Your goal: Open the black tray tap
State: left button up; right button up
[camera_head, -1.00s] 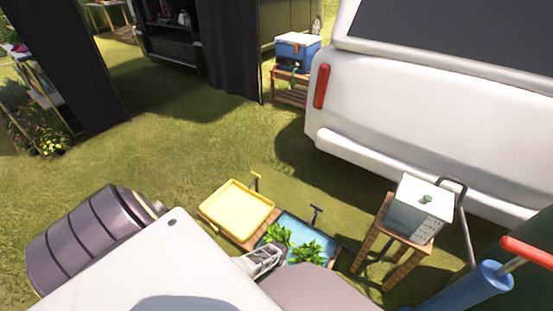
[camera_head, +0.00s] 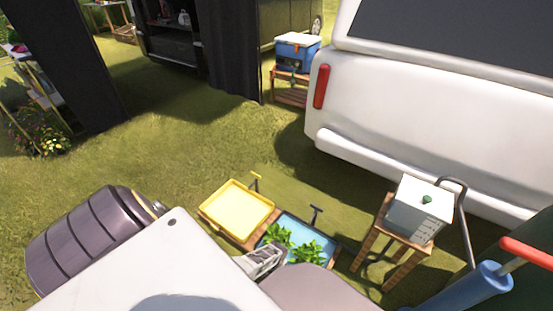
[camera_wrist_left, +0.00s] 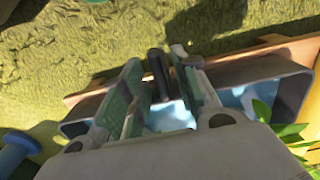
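My left gripper (camera_head: 277,252) is over the tray's near left side, beside the plants. In the left wrist view the fingers (camera_wrist_left: 160,85) are apart. A dark upright bar (camera_wrist_left: 157,72), which looks like the tap handle, shows in the gap between them; I cannot tell whether either finger touches it. The tray's rim (camera_wrist_left: 292,95) passes behind the fingers. My right gripper is not in view.
A yellow tray (camera_head: 236,207) with its own tap (camera_head: 255,182) lies left of the black tray. A wooden stool (camera_head: 392,240) with a white box (camera_head: 420,212) stands to the right. A white vehicle (camera_head: 430,110) is behind. Open grass (camera_head: 150,150) lies at the left.

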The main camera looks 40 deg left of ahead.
pick_arm(q)
jog(key=shift+r, duration=0.4)
dwell(0.3)
notch_tip(320, 180, up, 11)
dwell(1.6)
jog(key=shift+r, duration=0.25)
dwell(0.5)
